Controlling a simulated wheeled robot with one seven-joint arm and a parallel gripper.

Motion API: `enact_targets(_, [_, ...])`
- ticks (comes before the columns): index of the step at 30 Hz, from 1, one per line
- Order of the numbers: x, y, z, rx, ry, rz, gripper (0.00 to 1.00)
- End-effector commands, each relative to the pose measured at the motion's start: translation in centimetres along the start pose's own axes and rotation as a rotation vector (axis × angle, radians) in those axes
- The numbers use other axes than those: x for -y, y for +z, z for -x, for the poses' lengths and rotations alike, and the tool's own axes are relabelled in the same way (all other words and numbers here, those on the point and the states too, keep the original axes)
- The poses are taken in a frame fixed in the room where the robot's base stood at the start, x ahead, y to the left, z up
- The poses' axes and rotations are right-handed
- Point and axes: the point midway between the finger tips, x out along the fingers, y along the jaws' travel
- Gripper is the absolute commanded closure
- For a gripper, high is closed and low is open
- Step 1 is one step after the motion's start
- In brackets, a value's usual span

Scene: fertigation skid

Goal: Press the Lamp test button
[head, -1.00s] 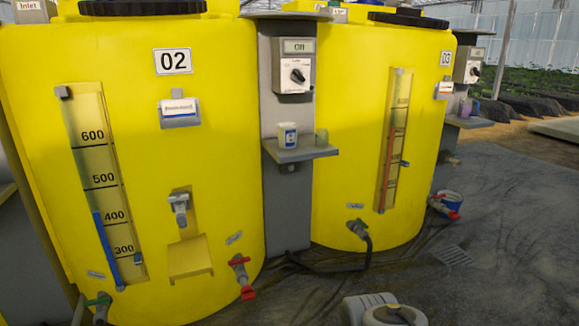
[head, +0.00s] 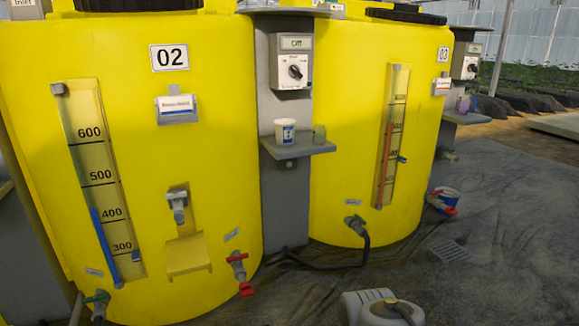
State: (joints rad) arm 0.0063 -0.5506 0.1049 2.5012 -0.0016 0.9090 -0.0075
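No button that I can read as Lamp test shows in the head view. A grey control box (head: 291,62) with a small display reading "Off" and a black rotary knob (head: 296,71) is mounted on the grey post between the two yellow tanks. A second similar box (head: 466,62) is on a post at the far right, too small to read. My gripper is not in view. A white and grey rounded part at the bottom edge may belong to my arm; I cannot tell.
Yellow tank 02 (head: 120,200) fills the left, and tank 03 (head: 345,150) stands right of it. A shelf (head: 297,148) on the post holds a white cup (head: 285,131). Red-handled valves (head: 238,262) and a black hose (head: 325,266) are low. Dark floor (head: 500,230) is open at right.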

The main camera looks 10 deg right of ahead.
Motion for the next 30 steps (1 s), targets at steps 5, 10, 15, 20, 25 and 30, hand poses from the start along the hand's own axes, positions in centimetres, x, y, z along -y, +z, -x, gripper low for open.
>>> enact_targets(5, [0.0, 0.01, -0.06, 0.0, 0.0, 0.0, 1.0])
enact_targets(10, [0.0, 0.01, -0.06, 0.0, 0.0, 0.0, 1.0])
enact_targets(15, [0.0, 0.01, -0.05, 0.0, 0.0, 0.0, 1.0])
enact_targets(20, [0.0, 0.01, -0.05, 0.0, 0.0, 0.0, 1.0])
enact_targets(25, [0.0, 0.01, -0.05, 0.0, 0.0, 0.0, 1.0])
enact_targets(30, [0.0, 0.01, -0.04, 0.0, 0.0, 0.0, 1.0])
